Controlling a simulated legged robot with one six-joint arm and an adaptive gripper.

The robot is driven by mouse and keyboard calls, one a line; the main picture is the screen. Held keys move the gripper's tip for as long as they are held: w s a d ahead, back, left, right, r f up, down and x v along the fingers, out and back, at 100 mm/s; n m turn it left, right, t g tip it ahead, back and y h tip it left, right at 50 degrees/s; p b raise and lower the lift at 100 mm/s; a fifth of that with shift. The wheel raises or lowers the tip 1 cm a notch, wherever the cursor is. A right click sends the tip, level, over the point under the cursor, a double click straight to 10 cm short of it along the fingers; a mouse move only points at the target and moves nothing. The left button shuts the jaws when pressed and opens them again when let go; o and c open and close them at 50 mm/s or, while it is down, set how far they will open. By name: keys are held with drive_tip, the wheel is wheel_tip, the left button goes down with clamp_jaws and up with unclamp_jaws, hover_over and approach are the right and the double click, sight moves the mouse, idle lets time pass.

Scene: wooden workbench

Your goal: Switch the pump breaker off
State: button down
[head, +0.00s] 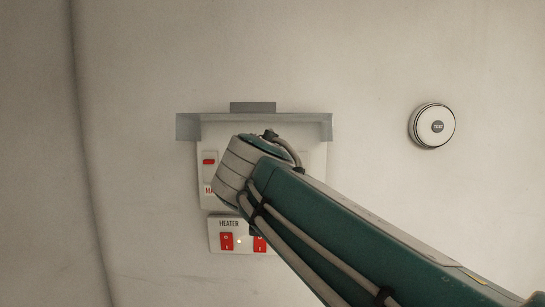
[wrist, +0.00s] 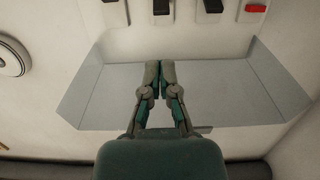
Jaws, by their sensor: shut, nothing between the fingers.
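A white breaker panel (head: 318,165) is on the wall in the head view, mostly hidden behind my arm. A red switch (head: 209,161) shows at its left; the label below it is cut off by my arm. In the wrist view, which appears upside down against the head view, several dark switches (wrist: 162,8) and a red-tipped one (wrist: 255,8) line the top edge. I cannot tell which is the pump breaker. My gripper (wrist: 160,66) is shut and empty, its fingertips in front of the grey hood (wrist: 215,95), apart from the switches in the picture.
The grey hood (head: 325,125) juts out along the panel's top. Below the panel is a HEATER plate (head: 214,237) with red rocker switches (head: 227,241), partly covered by my arm. A round TEST device (head: 432,126) is on the wall at right. The wall between is bare.

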drive_tip(key=w+f, duration=0.1)
drive_tip(key=w, duration=0.9)
drive_tip(key=shift+f, duration=0.35)
drive_tip(key=shift+s+f, duration=0.4)
drive_tip(key=shift+f, duration=0.05)
idle(0.4)
drive_tip(key=shift+s+f, duration=0.25)
drive_tip(key=shift+f, duration=0.5)
